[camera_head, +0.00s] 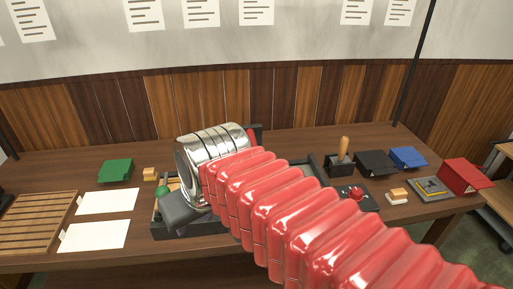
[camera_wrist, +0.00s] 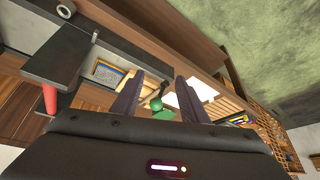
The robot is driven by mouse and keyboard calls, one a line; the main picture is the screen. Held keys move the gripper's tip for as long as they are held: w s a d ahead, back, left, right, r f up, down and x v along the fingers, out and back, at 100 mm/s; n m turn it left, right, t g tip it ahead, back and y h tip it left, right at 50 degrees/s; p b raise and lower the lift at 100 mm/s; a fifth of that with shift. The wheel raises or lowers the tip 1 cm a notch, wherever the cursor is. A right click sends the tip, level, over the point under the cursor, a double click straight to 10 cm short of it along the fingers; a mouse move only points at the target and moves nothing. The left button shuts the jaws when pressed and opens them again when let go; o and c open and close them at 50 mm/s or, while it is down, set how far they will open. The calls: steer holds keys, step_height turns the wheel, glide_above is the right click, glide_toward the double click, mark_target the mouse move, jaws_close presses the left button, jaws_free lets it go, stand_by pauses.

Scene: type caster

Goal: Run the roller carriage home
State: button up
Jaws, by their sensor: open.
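A dark machine bed (camera_head: 190,231) stands on the bench in the head view, largely hidden behind my red arm. It also shows in the wrist view as a grey frame (camera_wrist: 125,48). A black block (camera_wrist: 57,58) with a red cylinder (camera_wrist: 50,98) lies across the frame at left; it may be the roller carriage, but I cannot tell for sure. A green ball knob (camera_head: 162,190) is beside my gripper (camera_head: 172,203). In the wrist view the knob (camera_wrist: 156,104) shows between the fingers of my gripper (camera_wrist: 158,78), which are apart. Whether they touch anything is unclear.
White sheets (camera_head: 106,202) and a slatted wooden rack (camera_head: 37,221) lie at left, with a green box (camera_head: 115,170) behind. At right are a wooden-handled stamp (camera_head: 343,150), a red-knobbed block (camera_head: 355,194), and black, blue and red boxes (camera_head: 466,174).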

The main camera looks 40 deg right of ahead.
steer(key=w+d+r+m, duration=0.2)
steer(key=d+r, duration=0.1)
steer(key=d, duration=0.6)
steer(key=w+d+r+m, duration=0.2)
steer(key=d+r, duration=0.1)
steer(key=d, duration=0.6)
steer(key=w+d+r+m, duration=0.2)
steer(key=d+r, duration=0.2)
steer(key=d, duration=0.5)
steer(key=shift+d+h, duration=0.2)
steer(key=shift+h, duration=0.1)
steer(key=x, duration=1.4)
steer(key=shift+s+f, duration=0.1)
steer(key=shift+s, duration=0.2)
steer(key=shift+c, duration=0.2)
jaws_close()
